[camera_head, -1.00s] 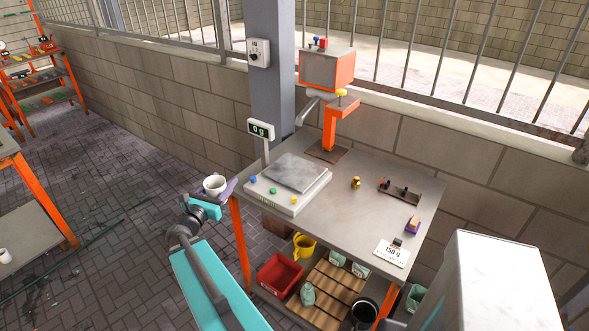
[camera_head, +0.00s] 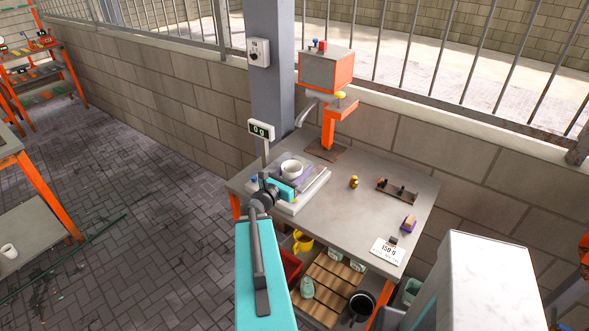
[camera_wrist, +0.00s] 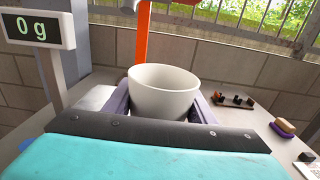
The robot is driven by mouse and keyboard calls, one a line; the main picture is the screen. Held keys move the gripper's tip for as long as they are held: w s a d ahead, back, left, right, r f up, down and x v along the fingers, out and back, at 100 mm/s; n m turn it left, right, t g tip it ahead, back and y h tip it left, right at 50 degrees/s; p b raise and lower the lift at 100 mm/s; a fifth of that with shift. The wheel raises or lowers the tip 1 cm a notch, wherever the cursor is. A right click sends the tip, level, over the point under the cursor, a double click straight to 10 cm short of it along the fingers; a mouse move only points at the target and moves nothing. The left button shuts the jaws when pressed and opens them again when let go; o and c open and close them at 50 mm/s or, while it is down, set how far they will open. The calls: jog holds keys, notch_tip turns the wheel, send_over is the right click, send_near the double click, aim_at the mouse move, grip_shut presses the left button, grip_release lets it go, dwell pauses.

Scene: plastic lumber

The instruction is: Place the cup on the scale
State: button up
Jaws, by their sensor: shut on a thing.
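A white cup (camera_head: 291,168) is upright between the fingers of my gripper (camera_head: 288,173), which is shut on it. In the head view the cup appears over the plate of the scale (camera_head: 315,187). I cannot tell whether its base touches the plate. The scale's display (camera_head: 261,131) reads 0 g. In the wrist view the cup (camera_wrist: 163,92) fills the middle with a purple finger on each side, and the display (camera_wrist: 37,29) also reads 0 g. The scale plate is mostly hidden behind the cup and gripper.
The scale stands on a grey table (camera_head: 345,215). An orange press (camera_head: 330,125) rises behind. The display post stands close to my arm.

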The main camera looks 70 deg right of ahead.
jog(key=shift+s+d, duration=0.2)
jog(key=shift+s, duration=0.2)
jog(key=shift+w+d+f+b, duration=0.2)
jog(key=shift+d+b, duration=0.2)
jog(key=shift+b, duration=1.45)
jog(key=d+b, duration=0.1)
jog(key=b, duration=0.7)
jog(key=shift+w+d+b, duration=0.2)
jog(key=shift+d+b, duration=0.1)
jog(key=shift+d, duration=0.05)
jog(key=shift+w+d+r, duration=0.1)
jog(key=shift+d+r, duration=0.05)
jog(key=shift+d, duration=0.15)
send_over(303, 163)
jog(key=shift+w+d+f+p, duration=0.15)
jog(key=shift+f+p, duration=0.25)
jog(key=shift+f, duration=0.25)
jog(key=shift+f, duration=0.1)
jog(key=shift+f+b, duration=1.1)
jog(key=shift+f, duration=0.55)
